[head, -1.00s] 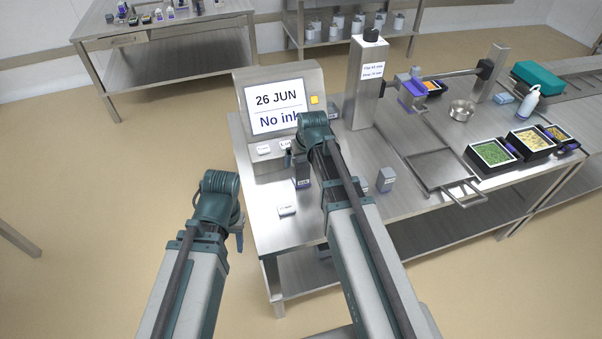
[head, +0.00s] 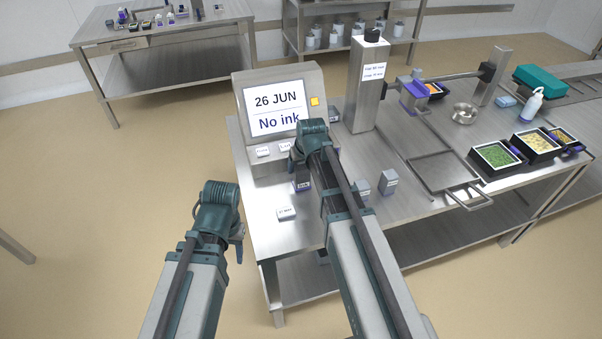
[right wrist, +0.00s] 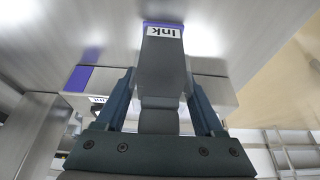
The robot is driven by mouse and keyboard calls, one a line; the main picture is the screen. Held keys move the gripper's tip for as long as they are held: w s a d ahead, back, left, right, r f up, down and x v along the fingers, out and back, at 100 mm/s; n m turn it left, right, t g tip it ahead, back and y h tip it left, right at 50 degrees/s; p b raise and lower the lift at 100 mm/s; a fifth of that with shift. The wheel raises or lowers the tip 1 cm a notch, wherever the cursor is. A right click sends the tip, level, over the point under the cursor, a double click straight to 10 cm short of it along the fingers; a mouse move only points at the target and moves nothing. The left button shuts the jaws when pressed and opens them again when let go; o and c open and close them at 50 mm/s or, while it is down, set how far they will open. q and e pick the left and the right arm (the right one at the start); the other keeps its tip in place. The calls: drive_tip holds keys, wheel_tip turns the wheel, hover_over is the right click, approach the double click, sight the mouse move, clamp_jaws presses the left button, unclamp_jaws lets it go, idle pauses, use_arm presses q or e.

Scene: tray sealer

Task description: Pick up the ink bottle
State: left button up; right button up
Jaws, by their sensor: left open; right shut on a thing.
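The ink bottle (right wrist: 160,65) is a dark grey block with a white "Ink" label and a purple end in the right wrist view. My right gripper (right wrist: 161,78) has its fingers on both sides of it and is shut on it. In the head view the bottle (head: 301,182) shows partly below my right wrist, in front of the date printer. I cannot tell whether it touches the table. My left gripper (head: 239,243) is open and empty, off the table's left edge; its fingers are mostly hidden.
The printer screen (head: 276,110) reads "26 JUN" and "No ink". A small labelled block (head: 286,213) lies on the steel table, and two grey blocks (head: 389,181) (head: 362,190) stand right of my right arm. Filled food trays (head: 496,157) and a wire-handled frame (head: 445,172) are further right.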

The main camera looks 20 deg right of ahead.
clamp_jaws()
wheel_tip(320, 180, up, 10)
drive_tip(key=p, duration=1)
